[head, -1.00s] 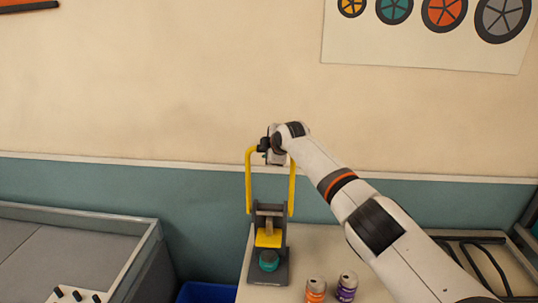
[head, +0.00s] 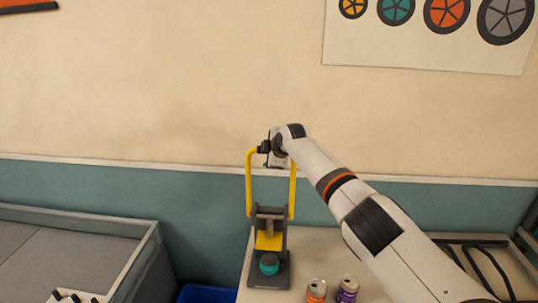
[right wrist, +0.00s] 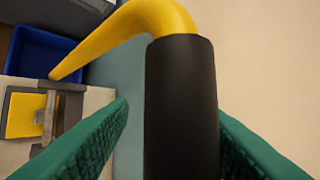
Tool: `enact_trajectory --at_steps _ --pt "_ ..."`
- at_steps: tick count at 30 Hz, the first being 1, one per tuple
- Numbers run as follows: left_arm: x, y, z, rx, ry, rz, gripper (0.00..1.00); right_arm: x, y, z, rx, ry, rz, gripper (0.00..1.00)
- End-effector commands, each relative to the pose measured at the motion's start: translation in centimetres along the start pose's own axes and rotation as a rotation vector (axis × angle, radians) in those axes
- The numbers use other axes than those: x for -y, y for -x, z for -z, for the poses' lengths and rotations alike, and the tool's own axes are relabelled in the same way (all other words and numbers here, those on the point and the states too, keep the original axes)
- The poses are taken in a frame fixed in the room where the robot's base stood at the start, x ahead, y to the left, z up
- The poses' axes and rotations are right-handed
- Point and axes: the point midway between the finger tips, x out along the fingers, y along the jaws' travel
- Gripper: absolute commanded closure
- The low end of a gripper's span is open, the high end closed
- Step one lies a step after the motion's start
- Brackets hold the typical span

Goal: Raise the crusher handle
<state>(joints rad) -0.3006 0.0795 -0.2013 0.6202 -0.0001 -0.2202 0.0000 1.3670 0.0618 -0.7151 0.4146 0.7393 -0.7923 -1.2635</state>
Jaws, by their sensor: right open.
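The can crusher (head: 268,243) stands on the table with a yellow press block and a short teal can (head: 269,264) at its base. Its yellow U-shaped handle (head: 249,185) stands upright above it. My right gripper (head: 267,148) is at the top of the handle. In the right wrist view, the handle's black grip (right wrist: 182,110) lies between the two green finger pads, which are open, with a gap visible at the left pad. The handle's yellow bend (right wrist: 150,17) shows above the grip. My left gripper is not in view.
An orange can (head: 316,291) and a purple can (head: 347,289) stand on the table (head: 312,242) right of the crusher. A blue bin (head: 206,294) is below, left of the table. A grey-walled tray table (head: 105,226) is at the left. The wall is behind.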

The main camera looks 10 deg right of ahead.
Motion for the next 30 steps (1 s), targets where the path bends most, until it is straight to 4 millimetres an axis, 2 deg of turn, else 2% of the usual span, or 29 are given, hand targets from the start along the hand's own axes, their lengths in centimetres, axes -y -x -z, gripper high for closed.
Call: enact_trajectory --at_steps 7,14,20,30 --pt "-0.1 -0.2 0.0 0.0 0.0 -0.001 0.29 0.3 0.6 -0.1 0.005 0.001 0.005 0.55" --pt "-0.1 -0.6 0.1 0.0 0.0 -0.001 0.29 0.2 2.4 0.0 0.005 0.002 0.006 0.55" --pt "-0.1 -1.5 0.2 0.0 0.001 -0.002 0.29 0.1 4.7 0.1 0.004 0.002 0.005 0.55" --pt "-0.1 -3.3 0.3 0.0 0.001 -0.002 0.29 -0.1 9.9 0.1 0.001 0.0 0.003 0.55"
